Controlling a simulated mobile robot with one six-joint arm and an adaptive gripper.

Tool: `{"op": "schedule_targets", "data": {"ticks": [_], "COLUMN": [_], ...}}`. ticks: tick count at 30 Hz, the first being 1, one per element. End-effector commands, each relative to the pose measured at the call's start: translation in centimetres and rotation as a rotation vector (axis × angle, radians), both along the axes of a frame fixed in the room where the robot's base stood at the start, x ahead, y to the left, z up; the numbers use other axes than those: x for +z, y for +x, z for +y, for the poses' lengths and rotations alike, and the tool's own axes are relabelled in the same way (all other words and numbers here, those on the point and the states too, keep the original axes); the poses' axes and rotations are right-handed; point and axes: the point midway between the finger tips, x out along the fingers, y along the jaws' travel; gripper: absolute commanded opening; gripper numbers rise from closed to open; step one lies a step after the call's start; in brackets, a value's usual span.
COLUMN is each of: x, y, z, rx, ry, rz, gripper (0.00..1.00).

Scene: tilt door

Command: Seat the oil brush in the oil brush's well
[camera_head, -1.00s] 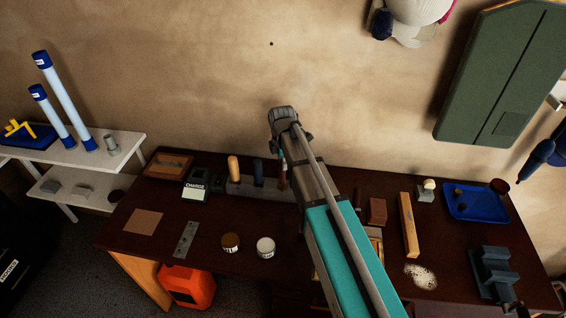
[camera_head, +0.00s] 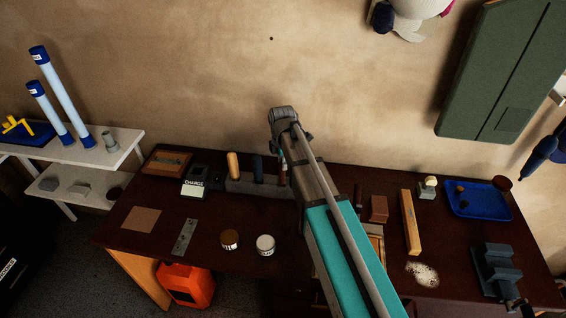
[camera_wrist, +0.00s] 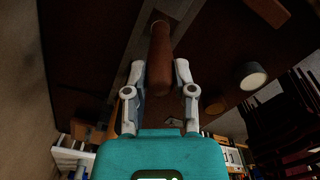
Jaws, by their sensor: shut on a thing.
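The oil brush (camera_wrist: 159,62) has a reddish-brown rounded handle. In the wrist view it lies between the two fingers of my gripper (camera_wrist: 160,78), which are closed on it. Its far end overlaps the grey block (camera_wrist: 136,42). In the head view a thin reddish strip of the brush (camera_head: 282,179) shows beside my arm, at the right end of the grey block (camera_head: 240,186). My gripper is mostly hidden there behind my arm. The brush's well and bristles are hidden, so I cannot tell how deep it sits.
An orange-handled tool (camera_head: 234,166) and a dark-blue-handled tool (camera_head: 258,169) stand in the same block, close to the left. Two round tins (camera_head: 265,245) stand in front. A wooden bar (camera_head: 410,222) and a blue tray (camera_head: 478,201) are to the right.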

Motion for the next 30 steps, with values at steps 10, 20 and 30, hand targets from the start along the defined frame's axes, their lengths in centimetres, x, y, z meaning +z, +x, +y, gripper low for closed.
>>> {"op": "schedule_targets", "data": {"ticks": [10, 20, 30], "x": [-0.28, -0.28, 0.32], "y": [0.0, 0.0, 0.0], "z": [0.0, 0.0, -0.01], "rx": [0.0, 0.0, 0.0], "ry": [0.0, 0.0, 0.0], "rz": [0.0, 0.0, 0.0], "gripper": [0.64, 0.74, 0.74]}}
